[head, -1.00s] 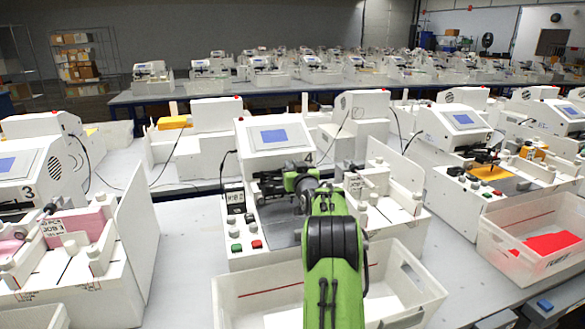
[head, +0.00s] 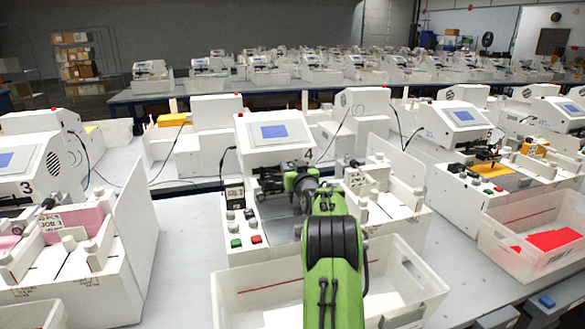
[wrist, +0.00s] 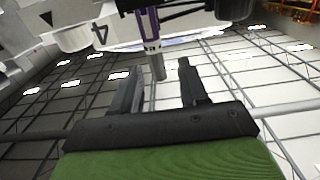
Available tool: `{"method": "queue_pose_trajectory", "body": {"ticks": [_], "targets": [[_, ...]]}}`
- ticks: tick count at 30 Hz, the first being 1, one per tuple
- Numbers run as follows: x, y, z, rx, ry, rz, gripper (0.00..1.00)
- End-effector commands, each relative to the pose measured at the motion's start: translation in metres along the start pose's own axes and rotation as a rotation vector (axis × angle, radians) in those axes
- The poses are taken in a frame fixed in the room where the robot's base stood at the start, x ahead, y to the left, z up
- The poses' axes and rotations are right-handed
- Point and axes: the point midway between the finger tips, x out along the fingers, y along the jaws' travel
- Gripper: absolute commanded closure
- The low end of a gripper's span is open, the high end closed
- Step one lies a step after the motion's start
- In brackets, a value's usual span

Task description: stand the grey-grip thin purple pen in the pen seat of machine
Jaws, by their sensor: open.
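The thin purple pen (wrist: 148,22) shows in the wrist view, at the top middle, by a dark part of the machine. Its lower end has a pale band and a grey grip (wrist: 157,67). My gripper (wrist: 163,62) is open, with its two dark fingers apart. The grey end appears between or just beyond the fingertips, with a gap to each finger. I cannot tell how the pen is seated; the pen seat is not clear. In the head view, machine 4 (head: 275,133) stands ahead; my green arm covers its front, and the pen cannot be made out there.
A white bin (head: 240,290) stands in front of machine 4. Another machine (head: 455,125) and a bin with red contents (head: 555,240) are at right. Bare table (head: 185,250) shows between machines 3 and 4.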

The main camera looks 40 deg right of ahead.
Motion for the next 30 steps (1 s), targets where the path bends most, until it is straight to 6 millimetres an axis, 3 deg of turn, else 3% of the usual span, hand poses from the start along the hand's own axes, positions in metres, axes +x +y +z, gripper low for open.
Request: {"method": "queue_pose_trajectory", "body": {"ticks": [5, 8, 21, 25, 30], "targets": [[-0.004, 0.000, 0.000, 0.000, 0.000, 0.000, 0.56], [-0.017, 0.001, 0.000, 0.000, -0.001, 0.002, 0.56], [-0.129, 0.001, 0.002, 0.001, 0.001, 0.004, 0.56], [-0.150, 0.001, 0.001, 0.001, 0.001, 0.003, 0.56], [-0.158, 0.000, 0.000, 0.000, 0.001, 0.000, 0.56]]}}
